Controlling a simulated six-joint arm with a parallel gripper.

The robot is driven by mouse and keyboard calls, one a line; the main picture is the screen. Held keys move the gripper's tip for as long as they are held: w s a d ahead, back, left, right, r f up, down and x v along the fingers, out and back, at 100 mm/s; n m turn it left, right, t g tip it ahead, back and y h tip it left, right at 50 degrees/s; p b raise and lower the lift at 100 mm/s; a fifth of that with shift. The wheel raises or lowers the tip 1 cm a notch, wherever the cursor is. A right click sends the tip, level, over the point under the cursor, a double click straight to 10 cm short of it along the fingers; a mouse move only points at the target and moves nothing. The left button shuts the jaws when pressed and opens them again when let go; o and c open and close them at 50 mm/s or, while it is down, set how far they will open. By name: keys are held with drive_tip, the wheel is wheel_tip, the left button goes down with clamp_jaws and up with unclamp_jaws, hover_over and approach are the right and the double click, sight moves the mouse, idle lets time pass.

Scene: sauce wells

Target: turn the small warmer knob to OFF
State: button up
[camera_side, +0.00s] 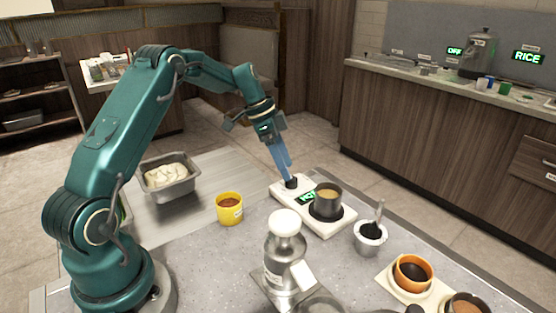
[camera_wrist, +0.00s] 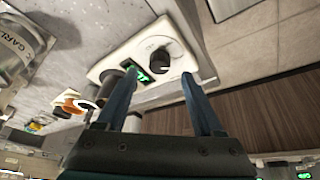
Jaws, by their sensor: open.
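The white warmer (camera_side: 338,222) stands on the grey counter, with a dark pot (camera_side: 326,206) of yellowish sauce on it. Its small black knob (camera_side: 291,183) is at the far-left end, beside a lit green display (camera_side: 305,196) that seems to begin "HO". In the wrist view the knob (camera_wrist: 160,63) has a white pointer mark; the lettering around it is too small to read. My gripper (camera_side: 287,167) is open, with blue fingers pointing down just above the knob. In the wrist view the knob appears beyond and between the fingertips (camera_wrist: 158,78), apparently not gripped.
A yellow cup (camera_side: 229,208) and a metal pan (camera_side: 168,179) are left of the warmer. A silver bottle (camera_side: 284,255) stands in front. A metal cup with a spoon (camera_side: 370,238) and an orange bowl (camera_side: 412,273) are right. Green OFF and RICE signs glow behind.

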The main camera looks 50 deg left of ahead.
sight(292, 182)
drive_tip(key=shift+x, duration=1.65)
clamp_jaws()
drive_tip(key=shift+n, duration=0.4)
drive_tip(key=n+y, duration=0.1)
drive_tip(key=n, duration=0.1)
drive_tip(key=n+t+y, duration=0.1)
drive_tip(key=n, duration=0.2)
drive_tip(key=shift+s+d+r+n, duration=0.1)
drive_tip(key=shift+d+n, duration=0.05)
drive_tip(key=shift+n, duration=0.15)
drive_tip(key=n+y, duration=0.1)
drive_tip(key=n, duration=0.2)
drive_tip(key=n+y, duration=0.1)
drive_tip(key=n, duration=0.2)
drive_tip(key=shift+d+y, duration=0.15)
drive_tip(key=shift+y, duration=0.15)
drive_tip(key=n+y, duration=0.1)
drive_tip(key=n, duration=0.2)
drive_tip(key=n+g+y, duration=0.1)
drive_tip(key=n, duration=0.2)
drive_tip(key=shift+d, duration=0.1)
drive_tip(key=n+g, duration=0.1)
drive_tip(key=n, duration=0.1)
drive_tip(key=n+y, duration=0.1)
drive_tip(key=n, duration=0.2)
drive_tip(key=shift+n+g, duration=0.3)
drive_tip(key=shift+g, duration=0.1)
